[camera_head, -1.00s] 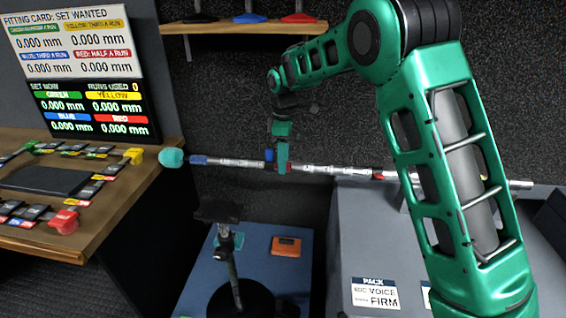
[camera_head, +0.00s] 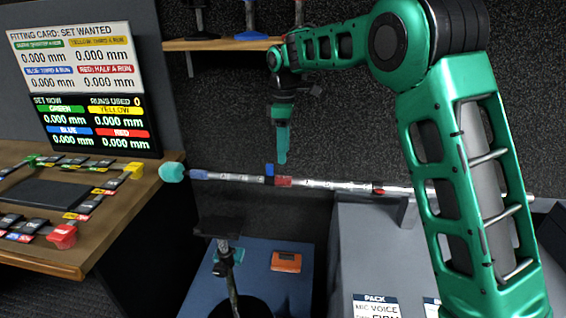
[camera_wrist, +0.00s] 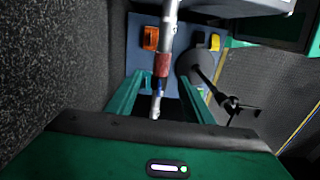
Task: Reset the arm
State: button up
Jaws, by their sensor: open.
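My gripper (camera_head: 282,158) hangs pointing down just above a long silver pole (camera_head: 330,184). Its jaws are open and empty, apart from the pole in the head view. The pole runs level across the scene, with a teal end (camera_head: 172,172) at left, a blue band (camera_head: 198,174) and a red collar (camera_head: 284,181) below my gripper. In the wrist view my gripper (camera_wrist: 161,78) shows its two green fingers spread, with the pole (camera_wrist: 168,38) and red collar (camera_wrist: 162,64) seen between them. My forearm hides part of the pole's right end.
A screen (camera_head: 80,90) with readings stands at left above a wooden desk (camera_head: 130,200). A shelf (camera_head: 225,44) is on the wall behind my arm. A blue surface below holds an orange device (camera_head: 286,262) and a black stand (camera_head: 228,262). A grey cabinet (camera_head: 350,235) stands at right.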

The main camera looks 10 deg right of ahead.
jog(key=shift+r, duration=0.65)
jog(key=shift+d, duration=0.1)
jog(key=s+d+r+m, duration=0.1)
jog(key=s+d+m, duration=0.4)
jog(key=s+d, duration=0.55)
jog(key=s+d+r+m, duration=0.2)
jog(key=s+d+m, duration=0.45)
jog(key=d, duration=0.65)
jog(key=s+d+f+m, duration=0.2)
jog(key=s+m, duration=0.1)
jog(key=s, duration=0.6)
jog(key=s+d+f+m, duration=0.3)
jog(key=s, duration=0.6)
jog(key=s+d+f+m, duration=0.3)
jog(key=s+m, duration=0.1)
jog(key=s, duration=0.6)
jog(key=shift+d+f, duration=0.15)
jog(key=shift+d, duration=0.05)
